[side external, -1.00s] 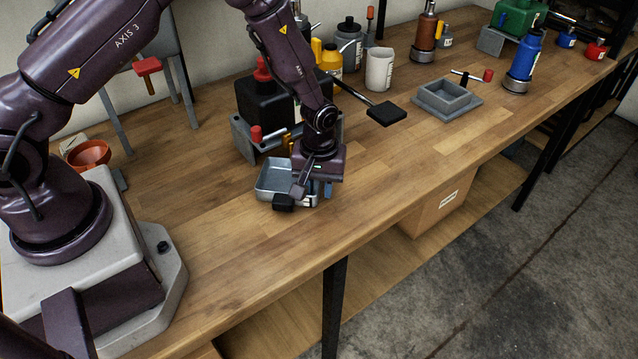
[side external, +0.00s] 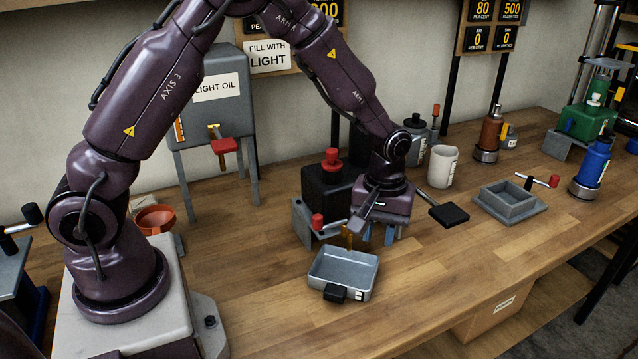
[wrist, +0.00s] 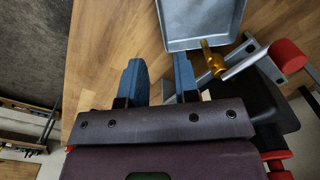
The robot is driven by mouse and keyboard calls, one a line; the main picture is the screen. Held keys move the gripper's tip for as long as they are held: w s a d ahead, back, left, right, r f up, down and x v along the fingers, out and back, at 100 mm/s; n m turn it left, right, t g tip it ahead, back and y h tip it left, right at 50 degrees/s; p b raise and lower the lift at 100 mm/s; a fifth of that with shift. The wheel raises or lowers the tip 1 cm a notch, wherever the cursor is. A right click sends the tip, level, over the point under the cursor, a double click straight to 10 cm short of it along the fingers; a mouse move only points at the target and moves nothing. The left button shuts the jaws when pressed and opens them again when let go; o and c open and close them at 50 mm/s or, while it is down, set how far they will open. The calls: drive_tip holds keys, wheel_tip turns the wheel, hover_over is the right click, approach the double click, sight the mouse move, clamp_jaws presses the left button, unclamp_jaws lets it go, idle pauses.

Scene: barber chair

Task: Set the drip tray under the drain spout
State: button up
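The drip tray (side external: 332,260) is a shallow grey metal pan with a black handle block. It sits level on the bench in front of a black tank (side external: 325,190) on a grey bracket. A brass drain spout (side external: 347,237) stands out from there by the tray's back edge. In the wrist view the spout (wrist: 213,60) overlaps the rim of the tray (wrist: 195,42); I cannot tell how far it reaches over. My gripper (side external: 377,236) is behind and right of the tray, apart from it. Its blue fingers (wrist: 158,64) are open with nothing between them.
A red-tipped lever (side external: 318,221) stands left of the spout, near my gripper. A black pad on a rod (side external: 450,214), a white cup (side external: 442,166) and a grey square holder (side external: 508,203) are to the right. An orange funnel (side external: 155,218) is left. The front bench is clear.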

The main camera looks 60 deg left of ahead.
drive_tip(key=s+a+r+m+t, duration=0.1)
drive_tip(key=s+r+m+t, duration=0.15)
drive_tip(key=s+r, duration=0.55)
drive_tip(key=s+a+r+m+t, duration=0.1)
drive_tip(key=s+r+m, duration=0.25)
drive_tip(key=r, duration=0.75)
drive_tip(key=s+r+m+t, duration=0.2)
drive_tip(key=s+r+m, duration=0.1)
drive_tip(key=s, duration=0.6)
drive_tip(key=shift+a, duration=0.2)
